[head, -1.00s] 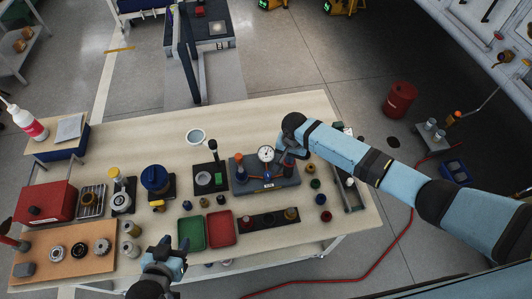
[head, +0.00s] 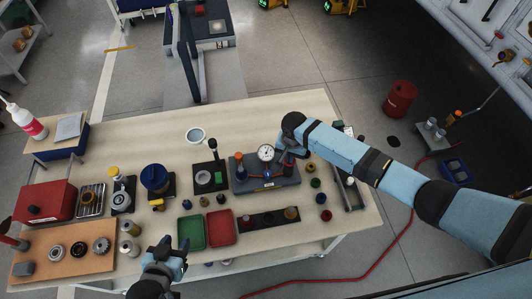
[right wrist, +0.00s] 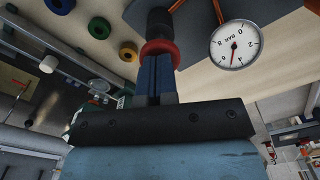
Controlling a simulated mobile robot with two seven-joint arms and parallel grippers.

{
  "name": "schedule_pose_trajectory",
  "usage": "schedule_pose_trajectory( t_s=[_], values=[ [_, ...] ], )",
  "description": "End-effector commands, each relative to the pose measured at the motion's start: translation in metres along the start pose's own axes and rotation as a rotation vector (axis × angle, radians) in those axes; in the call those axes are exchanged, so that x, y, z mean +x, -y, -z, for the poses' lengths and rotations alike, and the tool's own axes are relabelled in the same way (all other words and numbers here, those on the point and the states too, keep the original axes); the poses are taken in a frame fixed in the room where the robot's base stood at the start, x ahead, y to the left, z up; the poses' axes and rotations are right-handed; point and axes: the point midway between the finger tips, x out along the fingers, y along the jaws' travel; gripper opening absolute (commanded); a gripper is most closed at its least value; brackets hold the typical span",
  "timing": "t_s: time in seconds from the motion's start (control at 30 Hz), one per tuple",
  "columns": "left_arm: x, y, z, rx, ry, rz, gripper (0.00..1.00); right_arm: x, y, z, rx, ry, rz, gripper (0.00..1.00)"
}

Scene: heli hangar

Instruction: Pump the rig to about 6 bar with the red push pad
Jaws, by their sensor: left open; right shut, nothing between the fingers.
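The rig (head: 285,180) is a dark grey block on the bench, with a white pressure gauge (head: 266,153) on it. The gauge also shows in the right wrist view (right wrist: 233,44), marked BAR, seen turned. Its red needle points down in that picture; I cannot read an exact value. My right gripper (right wrist: 158,68) is shut and empty. Its fingertips are at the red push pad (right wrist: 160,47), seemingly touching it; a dark stem stands behind the pad. My left gripper (head: 168,252) is open and empty at the bench's front edge.
Green (head: 191,232) and red (head: 221,228) trays lie left of a dark strip (head: 268,219) in front of the rig. Several small coloured rings lie to its right. A black stand (head: 207,180) is close on its left. The bench behind is mostly clear.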

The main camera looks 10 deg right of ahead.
Motion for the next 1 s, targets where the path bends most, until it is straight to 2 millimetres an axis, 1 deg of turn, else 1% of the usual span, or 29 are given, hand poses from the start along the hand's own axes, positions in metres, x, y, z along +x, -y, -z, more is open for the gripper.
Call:
schedule_pose_trajectory(
  t_s=[0.73, 0.87, 1.0],
  values=[
    [0.005, 0.000, -0.006, 0.000, -0.003, 0.000, 0.43, 0.026, -0.001, -0.001, 0.000, 0.002, -0.003, 0.00],
    [0.004, 0.000, -0.005, 0.000, -0.003, 0.000, 0.43, 0.023, -0.001, -0.001, 0.000, 0.002, -0.004, 0.00],
    [0.001, 0.000, 0.000, 0.000, -0.002, 0.000, 0.43, 0.016, -0.001, -0.002, -0.001, 0.003, -0.004, 0.00]
  ],
)
